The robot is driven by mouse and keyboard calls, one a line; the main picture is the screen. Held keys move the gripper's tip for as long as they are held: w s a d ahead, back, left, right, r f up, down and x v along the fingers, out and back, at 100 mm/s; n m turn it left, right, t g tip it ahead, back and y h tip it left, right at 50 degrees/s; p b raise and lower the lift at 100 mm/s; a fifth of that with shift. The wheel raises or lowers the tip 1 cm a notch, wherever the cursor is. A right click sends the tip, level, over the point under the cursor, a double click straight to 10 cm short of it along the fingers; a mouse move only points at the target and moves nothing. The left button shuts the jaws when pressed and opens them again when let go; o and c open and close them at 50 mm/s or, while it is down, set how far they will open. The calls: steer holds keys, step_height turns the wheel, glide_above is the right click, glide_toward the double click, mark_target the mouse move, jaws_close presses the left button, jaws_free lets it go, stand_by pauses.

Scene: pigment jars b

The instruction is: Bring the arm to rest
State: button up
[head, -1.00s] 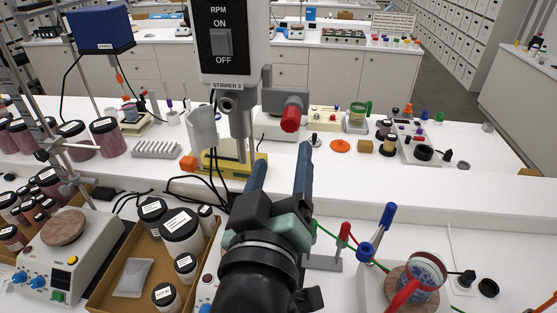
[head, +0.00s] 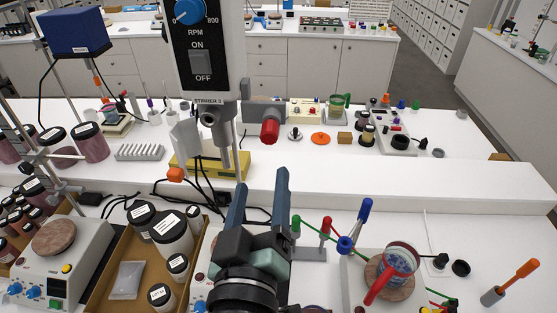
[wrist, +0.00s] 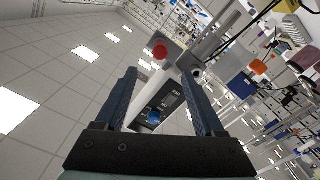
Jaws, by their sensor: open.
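My gripper (head: 260,200) is in the lower middle of the head view, above the white bench (head: 330,185). Its two blue fingers point away from me, stand apart, and have nothing between them. The wrist view also shows the open gripper (wrist: 163,95), with the fingers spread. Between and beyond the fingers there, the stirrer head (wrist: 160,105) with its blue knob shows against the ceiling. In the head view the stirrer (head: 205,65), labelled STIRRER 3, stands just beyond and above the gripper. I cannot tell the exact gap between them.
A cardboard tray of labelled jars (head: 118,300) lies left of my gripper. A hotplate (head: 60,265) stands further left. At right are a red-handled strainer or cup (head: 400,258) and a blue-handled tool (head: 365,210).

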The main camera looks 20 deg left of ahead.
steer(key=s+d+r+m+t+h+b, duration=0.3)
steer(key=d+r+m+t+h+b, duration=0.2)
steer(key=d+r+m+t+b, duration=0.4)
steer(key=d+r+t+b, duration=0.1)
steer(key=d+r+b, duration=0.3)
steer(key=r+b, duration=0.3)
steer(key=shift+d+r, duration=0.3)
steer(key=shift+r, duration=0.5)
